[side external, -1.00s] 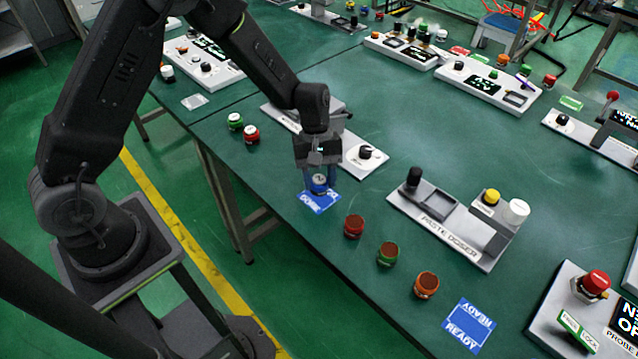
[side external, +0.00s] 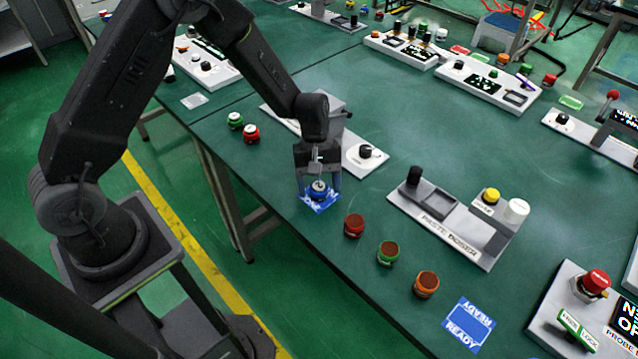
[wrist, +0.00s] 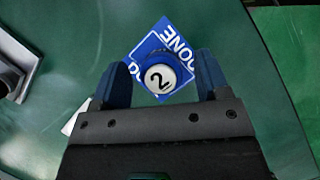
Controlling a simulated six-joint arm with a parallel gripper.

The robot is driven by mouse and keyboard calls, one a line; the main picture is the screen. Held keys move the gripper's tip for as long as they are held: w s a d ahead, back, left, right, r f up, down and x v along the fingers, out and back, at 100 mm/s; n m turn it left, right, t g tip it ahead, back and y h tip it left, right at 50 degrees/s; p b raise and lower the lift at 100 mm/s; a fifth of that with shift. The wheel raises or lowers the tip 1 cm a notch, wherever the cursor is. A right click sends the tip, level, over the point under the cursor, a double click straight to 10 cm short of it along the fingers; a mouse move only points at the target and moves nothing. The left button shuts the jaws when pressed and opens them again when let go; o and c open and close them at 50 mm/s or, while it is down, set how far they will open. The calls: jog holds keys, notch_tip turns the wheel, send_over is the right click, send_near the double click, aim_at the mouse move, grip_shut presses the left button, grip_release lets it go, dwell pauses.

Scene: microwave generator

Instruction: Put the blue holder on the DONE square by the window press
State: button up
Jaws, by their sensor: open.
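The blue holder (side external: 319,189), with a white top marked 2, stands upright on the blue DONE square (side external: 309,204). In the wrist view the holder (wrist: 160,76) covers part of the square (wrist: 150,46), whose corners show around it. My gripper (side external: 319,180) is open just above and around the holder, pointing down. In the wrist view its two blue fingers stand to either side of the holder with gaps between. The window press (side external: 335,115) is behind my gripper and partly hidden by it.
Green (side external: 235,121) and red (side external: 251,134) holders with white tops stand to the left. Red (side external: 353,226), green (side external: 388,253) and orange (side external: 426,284) holders stand to the right, before the paste doser (side external: 450,222) and the blue READY square (side external: 469,324).

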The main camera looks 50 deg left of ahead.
jog(key=v, duration=1.2)
jog(key=s+r+m+t+y, duration=0.2)
jog(key=s+r+m+t, duration=0.25)
jog(key=s+r, duration=0.65)
jog(key=s+a+r+m+t+y, duration=0.1)
jog(key=s+r+m+t, duration=0.2)
jog(key=s+r+m, duration=0.3)
jog(key=shift+s+a+m+t+y, duration=0.15)
jog(key=shift+s+m+t+y, duration=0.25)
jog(key=shift+s, duration=2.25)
jog(key=shift+r, duration=0.1)
